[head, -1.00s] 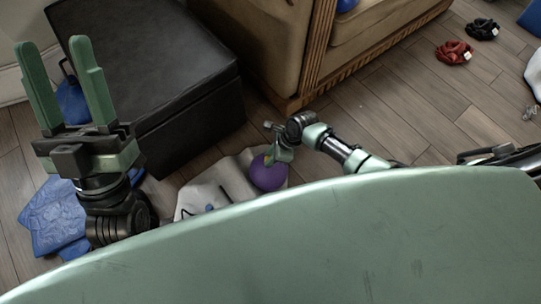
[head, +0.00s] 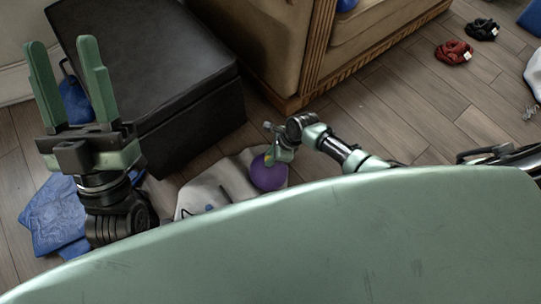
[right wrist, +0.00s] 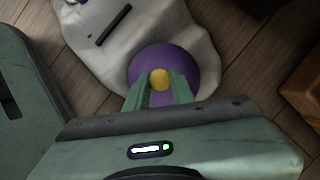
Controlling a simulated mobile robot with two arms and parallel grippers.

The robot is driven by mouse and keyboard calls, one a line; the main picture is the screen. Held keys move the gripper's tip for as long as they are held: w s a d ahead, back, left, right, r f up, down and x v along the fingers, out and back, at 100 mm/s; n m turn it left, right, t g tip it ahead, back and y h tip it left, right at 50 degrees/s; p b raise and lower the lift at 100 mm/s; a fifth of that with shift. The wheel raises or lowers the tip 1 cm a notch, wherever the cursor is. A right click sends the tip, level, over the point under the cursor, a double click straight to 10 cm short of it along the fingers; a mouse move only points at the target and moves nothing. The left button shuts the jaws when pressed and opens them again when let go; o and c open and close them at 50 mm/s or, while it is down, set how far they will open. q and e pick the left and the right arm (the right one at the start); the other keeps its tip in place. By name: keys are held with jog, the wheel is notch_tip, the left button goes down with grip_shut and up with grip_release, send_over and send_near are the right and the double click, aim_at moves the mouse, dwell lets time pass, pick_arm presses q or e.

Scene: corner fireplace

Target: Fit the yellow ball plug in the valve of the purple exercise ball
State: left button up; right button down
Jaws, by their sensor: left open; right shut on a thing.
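The purple exercise ball (head: 268,176) sits on a light cloth-like thing on the floor, below my right gripper (head: 277,150). It also shows in the right wrist view (right wrist: 205,66). My right gripper (right wrist: 160,84) is shut on the yellow ball plug (right wrist: 160,79), which lies in line with the ball's middle in that view. A bit of yellow shows at the gripper tips in the head view. The valve is hidden, and I cannot tell whether the plug touches the ball. My left gripper (head: 72,86) is raised at the left, open and empty.
A black ottoman (head: 150,75) stands behind, with a tan armchair (head: 265,45) to its right. The light cloth-like thing (head: 205,190) lies under the ball. A blue folded item (head: 50,215) lies at the left. Red and black items lie far right.

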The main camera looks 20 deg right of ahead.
pick_arm(q)
jog(key=shift+w+d+f+g, duration=0.1)
jog(key=shift+w+f+g, duration=0.5)
jog(key=shift+w, duration=0.1)
jog(key=shift+w+f+y, duration=0.15)
jog(key=shift+w+y, duration=0.05)
jog(key=shift+y, duration=0.2)
jog(key=shift+w+f, duration=0.2)
jog(key=shift+f, duration=0.05)
jog(key=shift+s+r, duration=0.15)
jog(key=shift+r, duration=0.05)
pick_arm(e)
jog(key=shift+f, duration=0.1)
dwell(0.6)
pick_arm(q)
jog(key=shift+s+r, duration=0.15)
jog(key=shift+r, duration=0.1)
pick_arm(e)
jog(key=shift+f, duration=0.1)
pick_arm(q)
jog(key=shift+s+r, duration=0.1)
jog(key=shift+s, duration=0.1)
pick_arm(e)
jog(key=shift+f, duration=0.1)
